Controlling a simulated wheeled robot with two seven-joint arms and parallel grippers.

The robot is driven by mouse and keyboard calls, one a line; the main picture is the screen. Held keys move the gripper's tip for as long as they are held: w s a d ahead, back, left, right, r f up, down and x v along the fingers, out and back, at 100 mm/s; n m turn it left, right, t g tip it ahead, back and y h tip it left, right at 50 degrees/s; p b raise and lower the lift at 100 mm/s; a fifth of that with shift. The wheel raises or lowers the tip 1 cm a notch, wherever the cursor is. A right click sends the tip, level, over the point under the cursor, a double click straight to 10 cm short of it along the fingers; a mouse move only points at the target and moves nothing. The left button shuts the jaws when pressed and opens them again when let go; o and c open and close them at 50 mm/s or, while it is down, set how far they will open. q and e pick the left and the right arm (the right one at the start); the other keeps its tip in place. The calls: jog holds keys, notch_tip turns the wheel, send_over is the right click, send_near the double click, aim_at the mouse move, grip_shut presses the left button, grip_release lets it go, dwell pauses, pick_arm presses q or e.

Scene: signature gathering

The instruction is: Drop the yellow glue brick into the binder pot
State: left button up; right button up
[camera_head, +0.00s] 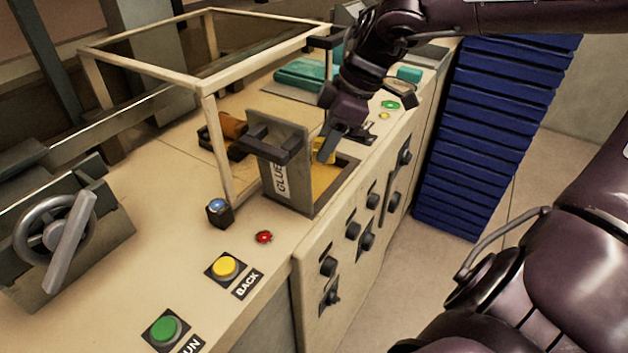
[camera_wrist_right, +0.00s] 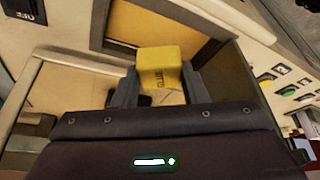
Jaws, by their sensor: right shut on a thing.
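The yellow glue brick (camera_head: 322,152) is held in my right gripper (camera_head: 331,147), just over the binder pot's opening. In the right wrist view the brick (camera_wrist_right: 160,66) sits between the two dark fingertips (camera_wrist_right: 159,85), with dark lettering on its side. The binder pot (camera_head: 343,186) is a rectangular well in the console top, yellowish inside. Its grey lid (camera_head: 290,165), marked GLUE, stands open on the left side of the well. The lid hides part of the well. My left gripper is not in view.
A framed clear guard (camera_head: 208,100) stands left of the pot. Yellow (camera_head: 224,266) and green (camera_head: 164,328) buttons and a handwheel (camera_head: 55,235) are nearer. Knobs line the console's front. A stack of blue trays (camera_head: 480,130) stands at the right.

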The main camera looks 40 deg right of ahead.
jog(key=shift+f, duration=0.1)
jog(key=o, duration=1.1)
jog(key=shift+c, duration=0.2)
jog(key=shift+d+r, duration=0.15)
jog(key=shift+r, duration=0.4)
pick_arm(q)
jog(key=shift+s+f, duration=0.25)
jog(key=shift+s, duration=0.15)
pick_arm(e)
jog(key=v, duration=0.6)
jog(key=shift+s+r, duration=0.25)
jog(key=shift+r, duration=0.1)
jog(key=shift+d, duration=0.1)
